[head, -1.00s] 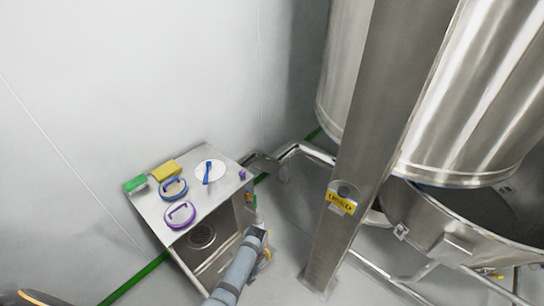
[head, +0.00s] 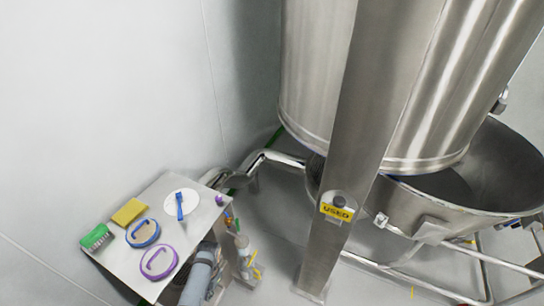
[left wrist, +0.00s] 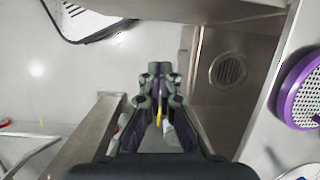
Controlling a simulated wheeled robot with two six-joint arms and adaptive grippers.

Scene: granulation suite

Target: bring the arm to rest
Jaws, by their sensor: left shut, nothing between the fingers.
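My left gripper (left wrist: 159,70) shows in the left wrist view with its dark fingers drawn together and nothing held. It is over open space beside a steel cart, whose side with a round vent (left wrist: 228,70) lies to its right. In the head view, a grey-blue link of my arm (head: 200,272) shows low beside the steel cart (head: 203,206). The fingers cannot be made out clearly there. My right gripper is not in view.
On the cart top are a green brush (head: 96,236), a yellow sponge (head: 130,211), blue-rimmed and purple-rimmed pieces, and a white disc (head: 181,203) with a blue tool. A steel post (head: 350,130) with a yellow "USED" tag and a large vessel (head: 420,80) stand right. The wall is left.

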